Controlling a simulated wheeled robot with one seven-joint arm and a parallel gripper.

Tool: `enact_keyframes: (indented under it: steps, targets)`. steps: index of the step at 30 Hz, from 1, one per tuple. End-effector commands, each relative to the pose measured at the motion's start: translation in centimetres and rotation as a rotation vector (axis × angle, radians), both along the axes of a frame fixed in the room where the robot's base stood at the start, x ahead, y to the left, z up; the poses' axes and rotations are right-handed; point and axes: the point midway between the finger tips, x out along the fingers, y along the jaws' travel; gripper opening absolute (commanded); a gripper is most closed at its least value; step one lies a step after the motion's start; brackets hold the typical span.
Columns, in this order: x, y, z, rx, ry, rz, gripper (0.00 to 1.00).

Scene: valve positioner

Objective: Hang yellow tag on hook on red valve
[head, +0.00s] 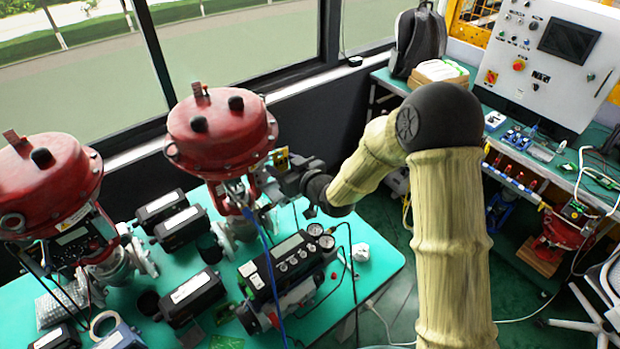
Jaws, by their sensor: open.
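Two red valves with round red tops stand on the green table in the head view. The right red valve (221,135) is in front of the window, and the left red valve (45,185) is at the picture's left edge. A small yellow tag (281,157) shows at the right side of the right valve, just below its red top. My gripper (268,180) is open, reaching in from the right beside the valve's stem, just below the tag. The hook cannot be made out, and I cannot tell whether the tag touches it or the fingers.
A black positioner with gauges (290,262) and cables stands on the green table (376,270) below my gripper. Several black boxes (182,227) lie left of it. A workbench with a white control panel (548,65) is at the right. The window is behind the valves.

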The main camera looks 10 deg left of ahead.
Motion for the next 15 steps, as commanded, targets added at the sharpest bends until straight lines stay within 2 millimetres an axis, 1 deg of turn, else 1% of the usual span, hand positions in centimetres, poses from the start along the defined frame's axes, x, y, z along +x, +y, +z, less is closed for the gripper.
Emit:
enact_keyframes:
  steps: [1, 8, 15]
  targets:
    - [-1.1, 0.3, -0.7, -0.008, 0.011, 0.022, 0.64]
    - [-2.7, -2.8, 0.4, -0.003, 0.003, 0.007, 0.64]
    - [-5.0, -5.8, 1.6, 0.0, -0.001, 0.001, 0.64]
